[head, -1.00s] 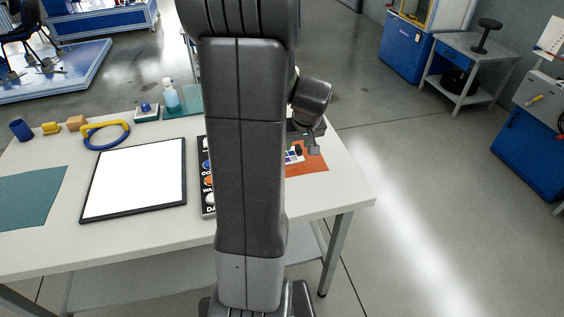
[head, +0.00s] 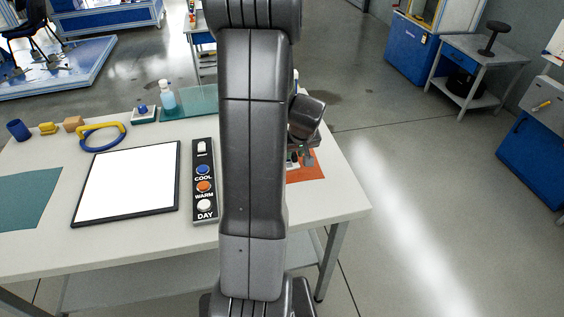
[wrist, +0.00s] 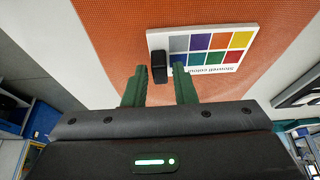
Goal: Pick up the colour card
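The colour card (wrist: 203,52) is white with several coloured squares and printed text, lying on an orange mat (wrist: 100,40) in the wrist view. A small black block (wrist: 159,68) sits at the card's edge. My gripper (wrist: 160,80) is open, with two green fingers apart. The black block shows just ahead of the gap between the fingertips; I cannot tell if it is between them in depth. In the head view my gripper (head: 307,159) is over the orange mat (head: 311,174) at the table's right, and my arm hides most of the card.
The white table (head: 330,200) carries a button panel (head: 204,180), a white framed panel (head: 128,180) and a teal mat (head: 25,199) to the left. A bottle (head: 168,97) and a blue-yellow ring (head: 100,137) stand behind.

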